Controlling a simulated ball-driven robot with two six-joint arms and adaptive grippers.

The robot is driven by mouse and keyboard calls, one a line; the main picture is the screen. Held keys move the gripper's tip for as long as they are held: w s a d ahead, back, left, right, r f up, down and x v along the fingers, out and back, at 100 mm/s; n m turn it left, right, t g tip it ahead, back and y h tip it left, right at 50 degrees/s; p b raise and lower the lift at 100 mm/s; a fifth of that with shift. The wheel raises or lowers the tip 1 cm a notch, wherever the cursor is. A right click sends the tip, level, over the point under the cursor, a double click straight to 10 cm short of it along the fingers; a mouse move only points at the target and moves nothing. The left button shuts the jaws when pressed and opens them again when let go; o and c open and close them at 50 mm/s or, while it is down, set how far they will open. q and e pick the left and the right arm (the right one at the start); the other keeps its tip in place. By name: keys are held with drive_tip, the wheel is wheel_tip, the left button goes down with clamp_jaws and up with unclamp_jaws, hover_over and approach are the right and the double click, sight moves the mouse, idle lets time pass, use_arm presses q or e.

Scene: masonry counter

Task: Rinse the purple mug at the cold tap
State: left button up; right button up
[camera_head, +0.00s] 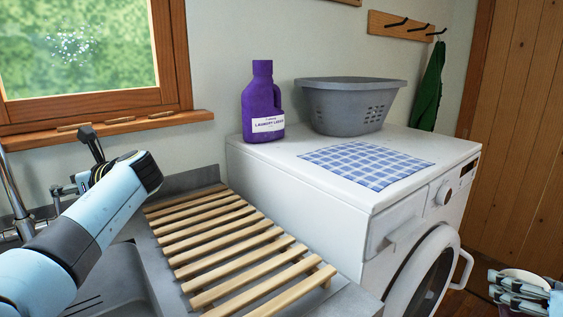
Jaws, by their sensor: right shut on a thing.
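My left arm reaches in over the sink, and my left gripper (72,163) is beyond its wrist, with its dark fingers apart and nothing seen between them. A chrome tap (12,190) stands at the left edge, to the left of that gripper; most of it is cut off. My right gripper (518,287) is in the bottom right corner, shut on a pale, round-rimmed thing (525,276), mostly hidden by the fingers. No purple shows on it, so I cannot tell whether it is the mug. No purple mug is recognisable elsewhere.
A wooden slatted rack (225,238) lies beside the sink (105,285). A white washing machine (300,195) stands to its right, bearing a purple detergent bottle (262,100), a grey basket (350,108) and a blue checked cloth (368,164). The rack is empty.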

use_arm(q)
drive_tip(key=v, duration=0.6)
idle(0.4)
